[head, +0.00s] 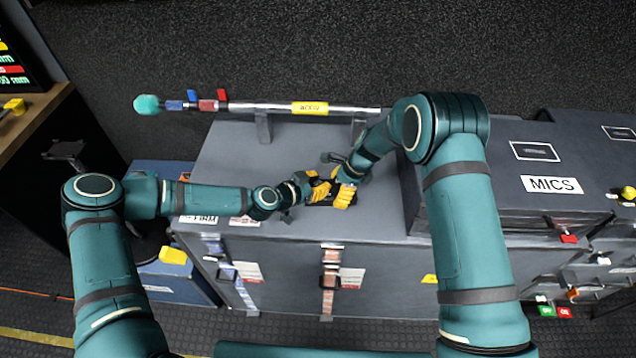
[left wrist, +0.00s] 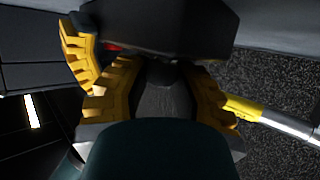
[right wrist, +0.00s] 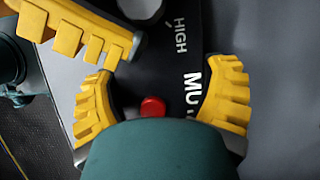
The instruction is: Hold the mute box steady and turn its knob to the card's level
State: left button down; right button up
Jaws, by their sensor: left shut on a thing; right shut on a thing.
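The mute box (head: 322,203) is a dark box on the grey case top, largely covered by my grippers. In the right wrist view, its black face (right wrist: 176,62) shows "HIGH", part of "MU" and a red button (right wrist: 152,107). My right gripper (head: 345,195) is shut across the box, with the button between its fingers. The knob's pointer is hidden. A white label ending in "FIRM" (head: 199,219) lies at the case's front left; I cannot tell which item is the card.
A pole (head: 265,107) with a teal tip rests on supports along the case's back edge. A raised case marked MICS (head: 552,184) stands right. A desk with a screen (head: 15,65) is at far left.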

pick_arm(q)
jog(key=shift+d, duration=0.1)
jog(key=shift+d+n+t+y, duration=0.1)
jog(key=shift+n+t+y, duration=0.6)
jog(key=shift+n+y, duration=0.3)
jog(key=n+t+y, duration=0.1)
jog(key=n+y, duration=0.2)
jog(key=shift+n+t+y, duration=0.3)
jog(key=shift+t, duration=0.1)
jog(key=n+y, duration=0.3)
jog(key=y, duration=0.1)
jog(key=shift+n+t, duration=0.3)
jog(key=shift+t, duration=0.1)
jog(key=shift+a+n+g+y, duration=0.2)
jog(key=shift+n+g+y, duration=0.2)
jog(key=shift+n+y, duration=1.25)
jog(key=shift+y, duration=0.45)
jog(key=c, duration=0.7)
grip_release()
jog(key=shift+c, duration=0.2)
